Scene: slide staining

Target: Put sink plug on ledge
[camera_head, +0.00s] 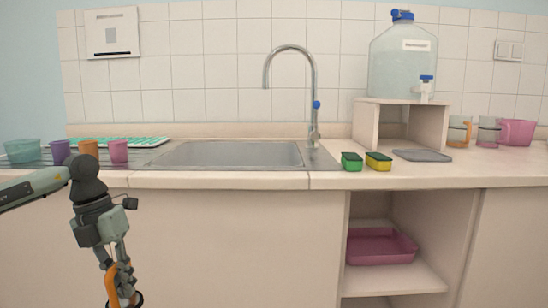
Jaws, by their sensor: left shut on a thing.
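My left gripper (124,288) hangs low at the left, in front of the cabinet and below the counter edge. It is shut on an orange thing (111,284); a dark rounded edge shows beside it. The lower part is cut off by the bottom of the picture, so I cannot tell whether this is the sink plug. No other plug shows clearly. The steel sink (230,154) is set in the counter. A cream ledge (200,130) runs along the wall behind it. My right gripper is not in view.
A tall tap (313,100) stands behind the sink. Several cups (88,150) stand at the left. Two sponges (365,160) lie right of the sink. A water tank (403,60) sits on a stand (366,125). A pink tub (380,246) is in the open shelf.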

